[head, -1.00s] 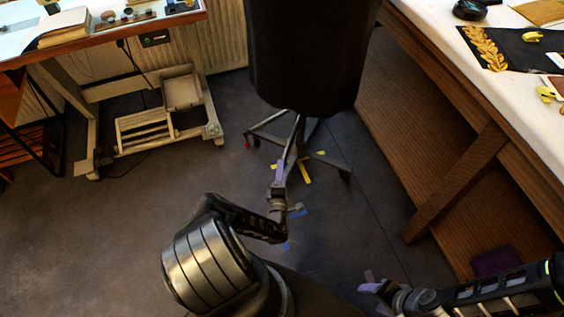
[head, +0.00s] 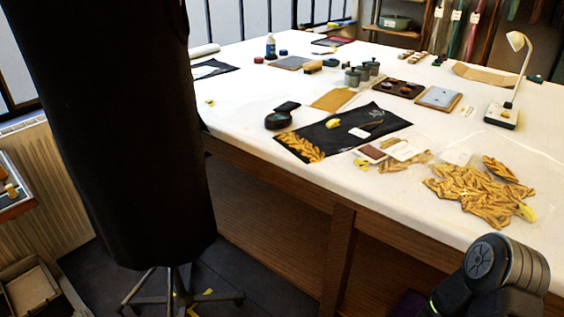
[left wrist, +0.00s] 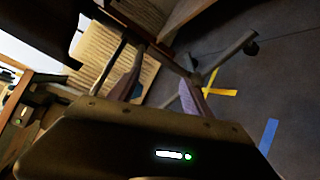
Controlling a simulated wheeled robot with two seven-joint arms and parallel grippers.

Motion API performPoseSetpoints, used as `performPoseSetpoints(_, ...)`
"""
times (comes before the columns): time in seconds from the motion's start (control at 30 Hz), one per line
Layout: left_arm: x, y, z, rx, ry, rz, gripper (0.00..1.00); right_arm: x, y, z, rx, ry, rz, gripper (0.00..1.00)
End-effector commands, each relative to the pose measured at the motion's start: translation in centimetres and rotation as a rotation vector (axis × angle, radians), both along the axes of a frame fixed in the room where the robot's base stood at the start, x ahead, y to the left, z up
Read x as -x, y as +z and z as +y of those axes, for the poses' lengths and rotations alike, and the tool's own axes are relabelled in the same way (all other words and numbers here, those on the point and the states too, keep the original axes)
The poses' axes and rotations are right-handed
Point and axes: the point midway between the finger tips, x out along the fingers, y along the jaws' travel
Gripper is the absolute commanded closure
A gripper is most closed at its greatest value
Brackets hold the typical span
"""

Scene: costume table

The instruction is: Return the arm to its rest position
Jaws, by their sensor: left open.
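My left gripper (left wrist: 160,77) shows in the left wrist view with its two purple-tipped fingers apart and nothing between them. It is over the dark floor, with the metal stand legs beyond it. The left arm is not in the head view. A dark rounded link of my right arm (head: 500,275) shows at the lower right of the head view, in front of the table edge. My right gripper is not in view.
A white-topped table (head: 350,195) holds gold trim pieces (head: 475,192), a black embroidered panel (head: 345,132) and a lamp (head: 510,85). A black garment form (head: 130,140) on a wheeled stand (head: 180,295) stands left. Tape marks (left wrist: 220,92) lie on the floor.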

Motion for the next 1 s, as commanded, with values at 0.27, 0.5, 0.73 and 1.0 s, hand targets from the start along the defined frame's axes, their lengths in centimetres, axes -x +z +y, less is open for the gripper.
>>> performPoseSetpoints(0.27,0.8,-0.5,-20.5,0.524,-0.577,0.111,0.42,0.0,0.2,0.0,0.0,-0.001,0.0,0.42)
performPoseSetpoints(0.5,12.5,2.9,-35.9,0.687,-1.159,0.532,0.42,0.0,1.1,0.0,0.0,-0.002,0.001,0.42)
performPoseSetpoints(0.73,28.4,6.6,-34.3,0.185,-1.569,1.107,0.42,0.0,3.0,0.0,-0.001,-0.002,0.002,0.42)
performPoseSetpoints(1.0,28.3,18.8,-28.1,-0.747,-1.816,0.993,0.42,0.0,5.7,0.1,-0.001,-0.002,0.002,0.42)
